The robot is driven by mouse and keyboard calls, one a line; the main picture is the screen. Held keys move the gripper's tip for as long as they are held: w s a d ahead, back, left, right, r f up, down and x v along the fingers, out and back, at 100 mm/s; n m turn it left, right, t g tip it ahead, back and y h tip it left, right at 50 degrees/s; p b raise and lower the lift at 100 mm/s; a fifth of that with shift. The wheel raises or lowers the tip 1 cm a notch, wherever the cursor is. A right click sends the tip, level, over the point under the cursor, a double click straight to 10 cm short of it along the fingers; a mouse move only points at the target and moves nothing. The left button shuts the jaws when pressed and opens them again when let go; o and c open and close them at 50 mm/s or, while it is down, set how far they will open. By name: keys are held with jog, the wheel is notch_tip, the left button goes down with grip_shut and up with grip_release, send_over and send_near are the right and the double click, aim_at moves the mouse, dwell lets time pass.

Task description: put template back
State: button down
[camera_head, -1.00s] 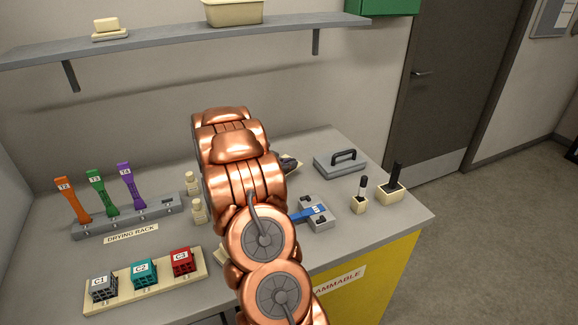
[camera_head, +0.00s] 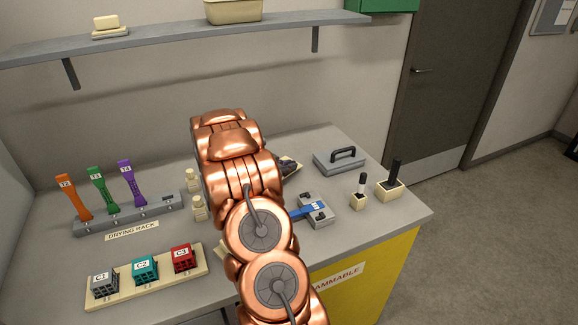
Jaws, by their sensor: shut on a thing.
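The grey drying rack (camera_head: 110,222) stands at the back left. It holds an orange template (camera_head: 72,197), a green template (camera_head: 100,192) and a purple template (camera_head: 130,183), all standing upright. The rack's right end (camera_head: 168,203) has no template standing in it.
A cream tray (camera_head: 170,276) with grey, teal and red cubes lies at the front left. Two small cream bottles stand behind the arm. A grey plate with a black handle (camera_head: 343,158) and two cream holders are at the right. A shelf (camera_head: 180,40) hangs above.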

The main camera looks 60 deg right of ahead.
jog(key=c, duration=1.2)
grip_release()
jog(key=shift+s+a+f, duration=0.1)
jog(key=shift+s+f, duration=0.05)
jog(key=shift+f, duration=0.5)
jog(key=shift+o, duration=0.4)
jog(key=shift+f, duration=0.1)
jog(key=shift+a+f, duration=0.1)
jog(key=shift+r, duration=0.55)
jog(key=r+b+v, duration=0.1)
jog(key=b+v, duration=0.1)
jog(key=v, duration=1)
jog(key=shift+d+b, duration=0.2)
jog(key=shift+b, duration=0.2)
jog(key=shift+r, duration=0.1)
